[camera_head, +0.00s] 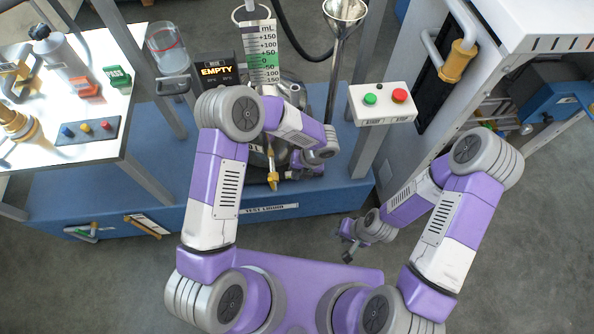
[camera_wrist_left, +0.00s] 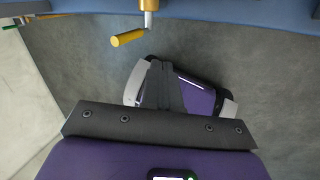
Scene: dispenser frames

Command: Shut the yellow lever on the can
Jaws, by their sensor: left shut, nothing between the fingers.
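The yellow lever (camera_head: 272,181) hangs at the front of the blue test stand in the head view. The metal can behind it is mostly hidden by my left arm. In the left wrist view the yellow lever (camera_wrist_left: 128,38) sticks out to the left from a metal stem under a yellow fitting (camera_wrist_left: 149,4). My left gripper (camera_wrist_left: 161,64) is shut and empty, with its fingertips below and right of the lever, apart from it in the picture. My right gripper (camera_head: 347,252) is low at the right, away from the can; its finger gap is unclear.
The blue stand (camera_head: 150,205) runs across the middle. A button box (camera_head: 382,103) with green and red buttons is right of the can. A black "EMPTY" display (camera_head: 215,70) and a graduated gauge (camera_head: 262,60) stand behind. A white table (camera_head: 110,75) is at left.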

